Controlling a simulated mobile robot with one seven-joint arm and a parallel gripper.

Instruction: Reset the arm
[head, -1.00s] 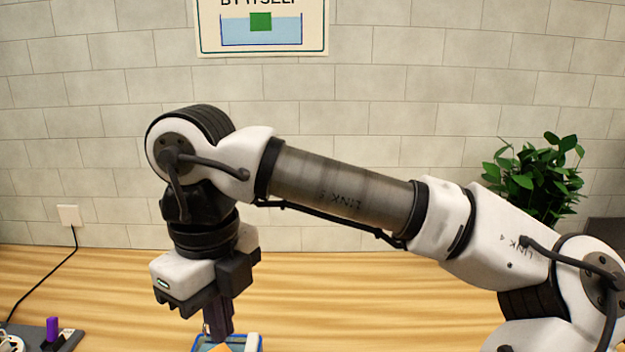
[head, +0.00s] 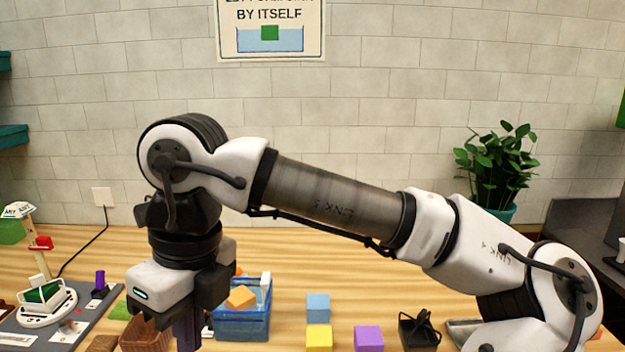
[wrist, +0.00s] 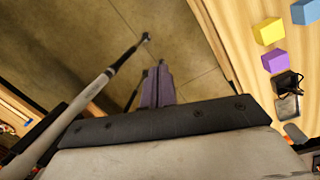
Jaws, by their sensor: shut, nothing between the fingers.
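My gripper (head: 188,330) hangs down at the left-centre of the head view, in front of the table. Its purple-grey fingers are partly cut off by the bottom edge of that view. In the wrist view the fingers (wrist: 157,85) are together, with nothing between them, over the floor beside the table edge. My arm reaches across the head view from the lower right, bent at the wrist.
A blue bin (head: 243,325) with an orange block (head: 241,297) stands right of my gripper. Blue (head: 318,308), yellow (head: 319,338) and purple (head: 368,339) blocks and a black item (head: 418,331) lie further right. A brown basket (head: 146,335) is close on the left.

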